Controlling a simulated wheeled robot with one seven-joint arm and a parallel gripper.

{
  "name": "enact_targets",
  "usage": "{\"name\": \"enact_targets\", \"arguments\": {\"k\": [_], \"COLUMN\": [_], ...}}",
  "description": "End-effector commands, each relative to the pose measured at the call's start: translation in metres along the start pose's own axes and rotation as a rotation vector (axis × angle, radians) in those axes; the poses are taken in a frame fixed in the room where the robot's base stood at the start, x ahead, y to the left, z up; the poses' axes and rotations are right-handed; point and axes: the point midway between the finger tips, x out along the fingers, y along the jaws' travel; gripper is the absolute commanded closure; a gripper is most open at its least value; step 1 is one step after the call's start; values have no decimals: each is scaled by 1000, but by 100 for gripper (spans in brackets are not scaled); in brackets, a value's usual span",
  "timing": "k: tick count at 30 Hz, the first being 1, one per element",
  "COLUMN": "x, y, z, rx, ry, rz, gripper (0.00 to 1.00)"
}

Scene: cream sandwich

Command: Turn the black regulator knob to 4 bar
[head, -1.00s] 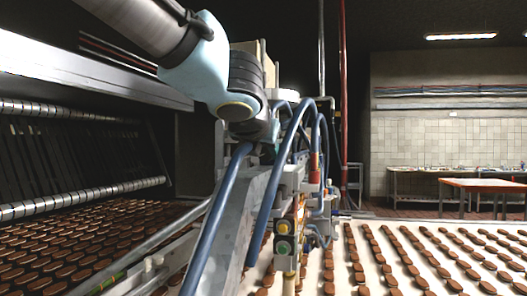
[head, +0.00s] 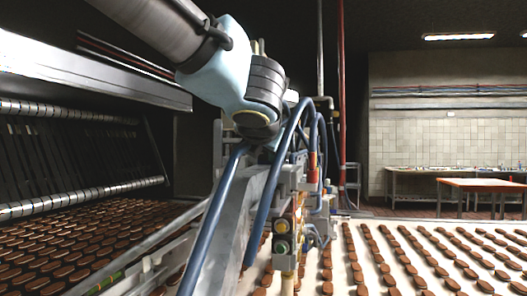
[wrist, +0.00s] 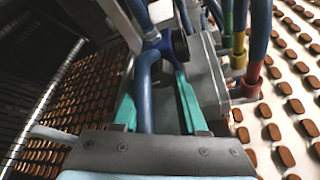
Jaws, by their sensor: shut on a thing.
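My gripper (wrist: 157,85) shows in the wrist view with its two teal fingers apart, on either side of a blue tubular part (wrist: 147,85). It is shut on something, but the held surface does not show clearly. A round black piece, perhaps the black regulator knob (wrist: 180,43), is just past the right fingertip. It sits beside a grey block (wrist: 210,80). I see no pressure scale or reading. In the head view my gripper is hidden behind the grey sloping frame and blue hoses.
Blue hoses (head: 215,215) arch close around my wrist. In the wrist view, hoses with yellow, green and red fittings (wrist: 246,80) stand right of the grey block. Conveyors of brown biscuits lie on both sides. An orange-topped table (head: 481,184) stands at the far right.

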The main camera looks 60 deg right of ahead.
Motion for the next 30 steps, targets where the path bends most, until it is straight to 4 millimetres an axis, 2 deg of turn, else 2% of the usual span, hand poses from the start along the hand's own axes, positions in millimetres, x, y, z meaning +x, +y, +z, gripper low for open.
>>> {"name": "enact_targets", "arguments": {"k": [2, 3, 6, 14, 17, 30], "x": [0, 0, 0, -1, -9, -89], "y": [0, 0, 0, 0, 0, 0], "z": [-1, -1, -1, 0, 0, -1], "rx": [0, 0, -1, -1, -1, -3], "ry": [2, 2, 1, 0, -2, -3], "rz": [0, 0, 0, -1, -1, -1], "gripper": [100, 55, 46, 46, 46, 46]}}
